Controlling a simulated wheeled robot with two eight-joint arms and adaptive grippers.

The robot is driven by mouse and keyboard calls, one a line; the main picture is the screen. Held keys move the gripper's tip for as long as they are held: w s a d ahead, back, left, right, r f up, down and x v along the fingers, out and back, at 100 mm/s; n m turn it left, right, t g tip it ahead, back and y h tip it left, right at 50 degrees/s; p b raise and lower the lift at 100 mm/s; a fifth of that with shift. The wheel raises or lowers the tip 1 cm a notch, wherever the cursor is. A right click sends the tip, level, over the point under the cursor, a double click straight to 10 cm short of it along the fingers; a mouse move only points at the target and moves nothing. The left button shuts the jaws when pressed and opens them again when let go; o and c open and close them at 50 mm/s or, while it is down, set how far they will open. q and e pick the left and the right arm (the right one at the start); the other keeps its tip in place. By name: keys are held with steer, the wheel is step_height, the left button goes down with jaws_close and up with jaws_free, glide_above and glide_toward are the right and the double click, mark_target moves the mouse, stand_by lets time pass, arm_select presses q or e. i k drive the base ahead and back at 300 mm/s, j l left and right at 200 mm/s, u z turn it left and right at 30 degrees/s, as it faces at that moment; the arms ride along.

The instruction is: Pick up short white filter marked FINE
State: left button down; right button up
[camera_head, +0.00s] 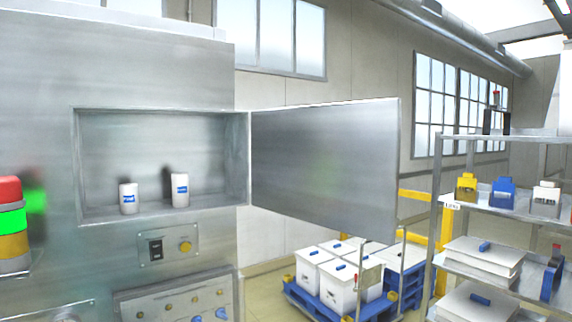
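Two white cylinders with blue labels stand upright in an open metal compartment (110,150) in the machine's front. The left white cylinder (128,205) looks a little shorter and stands nearer the compartment's front edge. The right white cylinder (180,200) looks slightly taller. They stand apart from each other. The label print is too small to read, so I cannot tell which one is marked FINE. Neither of my grippers is in view.
The compartment's metal door (325,170) stands wide open to the right. Below are a switch panel (168,247) and knobs. A stack light (12,220) is at the left edge. White boxes (338,285) on a blue pallet and a loaded shelf rack (490,262) stand at the right.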

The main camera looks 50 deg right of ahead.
mark_target(129, 192)
steer(key=l, duration=0.5)
steer(key=k+l+u, duration=0.1)
steer(key=l, duration=0.35)
steer(key=k+l, duration=0.1)
steer(key=l, duration=0.4)
steer(key=k+l+u, duration=0.15)
steer(key=l, duration=0.75)
steer(key=k+l+u, duration=0.1)
steer(key=l, duration=0.4)
steer(key=i+j+z, duration=0.25)
steer(key=j, duration=0.4)
steer(key=j+z, duration=0.25)
steer(key=j, duration=0.4)
steer(key=i+j+z, duration=0.1)
steer(key=j, duration=0.4)
steer(key=i+j, duration=0.1)
steer(key=j, duration=0.45)
steer(key=j+z, duration=0.15)
steer(key=j, duration=0.35)
steer(key=i, duration=0.05)
